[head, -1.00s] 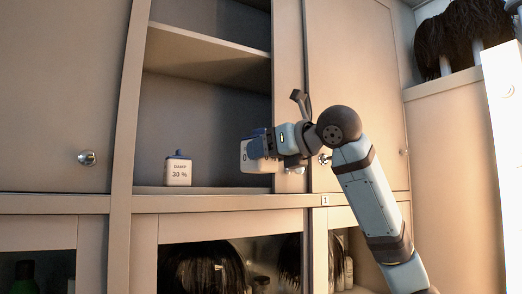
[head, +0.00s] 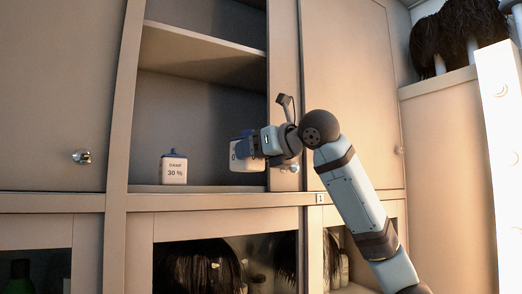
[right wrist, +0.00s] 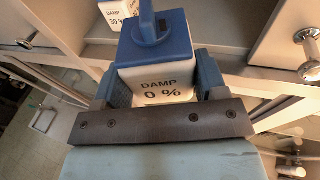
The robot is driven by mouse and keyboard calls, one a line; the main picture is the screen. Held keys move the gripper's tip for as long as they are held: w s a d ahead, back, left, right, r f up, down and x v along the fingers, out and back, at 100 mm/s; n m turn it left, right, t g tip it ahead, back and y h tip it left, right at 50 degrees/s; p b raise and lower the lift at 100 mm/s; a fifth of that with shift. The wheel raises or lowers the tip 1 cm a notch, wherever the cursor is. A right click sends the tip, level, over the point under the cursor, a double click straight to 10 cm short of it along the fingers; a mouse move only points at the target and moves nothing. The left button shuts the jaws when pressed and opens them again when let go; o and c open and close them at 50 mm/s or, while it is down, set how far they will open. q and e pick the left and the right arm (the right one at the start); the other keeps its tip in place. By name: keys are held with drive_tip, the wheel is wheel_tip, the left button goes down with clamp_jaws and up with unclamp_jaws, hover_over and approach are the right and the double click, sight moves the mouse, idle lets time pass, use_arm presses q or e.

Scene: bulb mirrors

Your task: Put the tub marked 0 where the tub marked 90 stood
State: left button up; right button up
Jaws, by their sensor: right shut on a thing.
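The tub marked 0 (head: 247,162) is a white tub with a blue lid. My right gripper (head: 251,146) is shut on it and holds it roughly upright, at the right side of the open cabinet bay, above the level of the shelf board. In the right wrist view the tub (right wrist: 160,84) reads "DAMP 0 %" and sits between the two fingers (right wrist: 163,84). I see no tub marked 90. My left gripper is not in view.
A similar tub marked 30 % (head: 174,172) stands on the shelf (head: 215,189) to the left. The shelf between the tubs looks clear. Closed doors with knobs (head: 81,157) flank the bay. A tag reading 1 (head: 320,198) is on the rail below.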

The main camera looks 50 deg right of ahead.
drive_tip(key=shift+w+d+f, duration=0.2)
drive_tip(key=shift+w+d, duration=0.6)
drive_tip(key=shift+w, duration=1.65)
drive_tip(key=shift+w+d+f, duration=0.25)
drive_tip(key=shift+w+d, duration=0.5)
drive_tip(key=shift+w, duration=1.7)
drive_tip(key=shift+w+d+f, duration=0.2)
drive_tip(key=shift+w+d, duration=0.6)
drive_tip(key=shift+w, duration=1.65)
drive_tip(key=shift+f, duration=1)
drive_tip(key=o, duration=1)
drive_tip(key=shift+c, duration=0.2)
